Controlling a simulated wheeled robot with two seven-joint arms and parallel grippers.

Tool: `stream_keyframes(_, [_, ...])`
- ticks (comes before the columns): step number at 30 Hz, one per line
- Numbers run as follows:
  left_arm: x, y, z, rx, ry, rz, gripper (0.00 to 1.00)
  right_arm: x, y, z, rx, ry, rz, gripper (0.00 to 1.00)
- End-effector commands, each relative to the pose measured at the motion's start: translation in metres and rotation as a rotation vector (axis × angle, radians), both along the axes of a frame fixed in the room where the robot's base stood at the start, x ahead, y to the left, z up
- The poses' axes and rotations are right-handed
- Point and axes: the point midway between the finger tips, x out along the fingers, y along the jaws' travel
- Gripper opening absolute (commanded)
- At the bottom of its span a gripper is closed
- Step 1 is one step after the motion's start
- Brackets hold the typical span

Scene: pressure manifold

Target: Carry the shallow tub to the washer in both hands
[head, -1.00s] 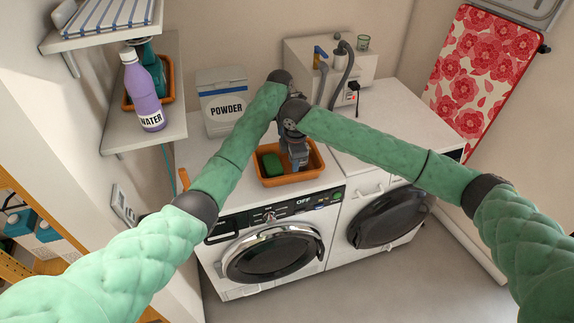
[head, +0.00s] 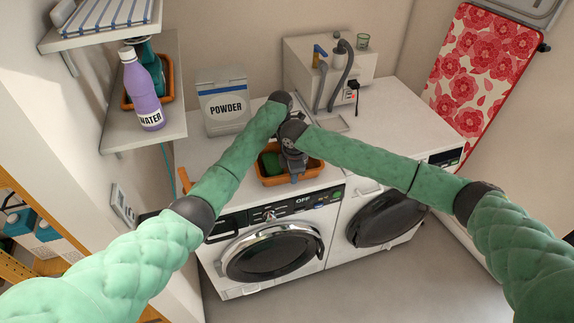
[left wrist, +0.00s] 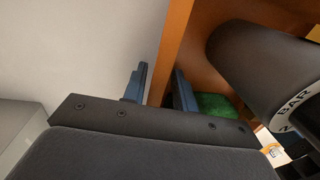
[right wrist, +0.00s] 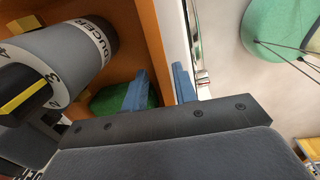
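The orange shallow tub (head: 267,181) sits on top of the left front-loading machine (head: 218,255). It holds a green block (head: 270,163) and, in the wrist views, a grey lettered cylinder (left wrist: 262,70). My right gripper (head: 293,177) points down at the tub's near wall. In the right wrist view its fingers (right wrist: 160,80) straddle the orange wall with a small gap showing. My left gripper is hidden in the head view. In the left wrist view its fingers (left wrist: 161,82) stand either side of the far wall, with slight space beside it.
A powder box (head: 224,106) stands behind and left of the tub. A second machine (head: 385,215) stands at right, with a white hose unit (head: 300,65) behind. A shelf with a purple bottle (head: 145,90) is at left. The right machine's top is largely clear.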

Motion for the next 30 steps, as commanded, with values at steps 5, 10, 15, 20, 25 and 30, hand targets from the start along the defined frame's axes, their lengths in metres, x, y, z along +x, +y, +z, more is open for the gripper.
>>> stream_keyframes(5, [0.000, 0.000, 0.000, 0.000, 0.000, 0.000, 0.18, 0.000, 0.000, 0.000, 0.000, 0.000, 0.000, 0.18])
stream_keyframes(10, [0.000, 0.000, 0.000, 0.000, 0.000, 0.000, 0.00, 0.000, 0.000, 0.000, 0.000, 0.000, 0.000, 0.00])
stream_keyframes(15, [0.000, 0.000, 0.000, 0.000, 0.000, 0.000, 0.00, 0.000, 0.000, 0.000, 0.000, 0.000, 0.000, 0.00])
stream_keyframes(20, [0.000, 0.000, 0.001, 0.000, 0.000, 0.000, 0.00, 0.000, 0.000, 0.001, 0.000, 0.000, 0.000, 0.00])
stream_keyframes(25, [0.000, 0.000, 0.007, 0.000, 0.000, 0.000, 0.00, 0.000, 0.000, 0.007, 0.000, 0.000, 0.000, 0.00])
stream_keyframes(30, [0.000, 0.000, 0.018, 0.000, 0.000, 0.000, 0.00, 0.000, 0.000, 0.018, 0.000, 0.000, 0.000, 0.00])
